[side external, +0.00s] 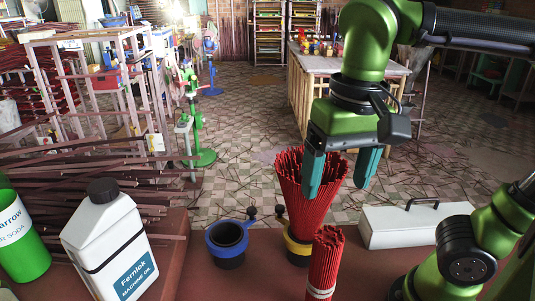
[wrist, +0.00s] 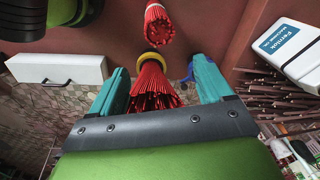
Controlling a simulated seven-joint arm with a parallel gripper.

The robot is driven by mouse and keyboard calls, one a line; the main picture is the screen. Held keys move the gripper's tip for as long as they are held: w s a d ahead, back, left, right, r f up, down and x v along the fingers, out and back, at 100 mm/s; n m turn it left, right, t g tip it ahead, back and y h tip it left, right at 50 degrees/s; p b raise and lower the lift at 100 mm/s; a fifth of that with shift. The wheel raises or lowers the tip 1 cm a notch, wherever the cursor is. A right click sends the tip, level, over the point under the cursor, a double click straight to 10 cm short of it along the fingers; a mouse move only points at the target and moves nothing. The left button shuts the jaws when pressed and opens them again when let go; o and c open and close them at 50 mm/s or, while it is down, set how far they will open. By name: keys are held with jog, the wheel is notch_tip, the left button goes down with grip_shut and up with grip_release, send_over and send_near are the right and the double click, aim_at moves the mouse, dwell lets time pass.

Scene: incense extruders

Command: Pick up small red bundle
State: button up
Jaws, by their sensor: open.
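The small red bundle (side external: 324,262) is a narrow bunch of red sticks with a pale band, standing upright near the front of the table. It also shows in the wrist view (wrist: 158,24) at the top, beyond the fingertips. A larger red bundle (side external: 304,190) fans out of a yellow-rimmed holder behind it, and in the wrist view (wrist: 152,86) it lies between my fingers' directions. My gripper (side external: 340,180) is open and empty, with teal fingers above and around the level of the large bundle's top. I cannot tell whether a finger touches the large bundle.
A blue-rimmed black cup (side external: 228,243) stands left of the large bundle. A white machine oil jug (side external: 110,245) and a green can (side external: 20,235) are at the left. A white box with a handle (side external: 405,226) is at the right. Table space lies between the jug and small bundle.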

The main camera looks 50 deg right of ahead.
aim_at(325, 259)
jog(key=shift+m+g, duration=0.3)
jog(key=shift+m, duration=0.1)
jog(key=f, duration=0.5)
jog(key=a+f, duration=0.1)
jog(key=f, duration=0.4)
jog(key=s+f, duration=0.1)
jog(key=f, duration=0.4)
jog(key=shift+a+f, duration=0.3)
grip_shut()
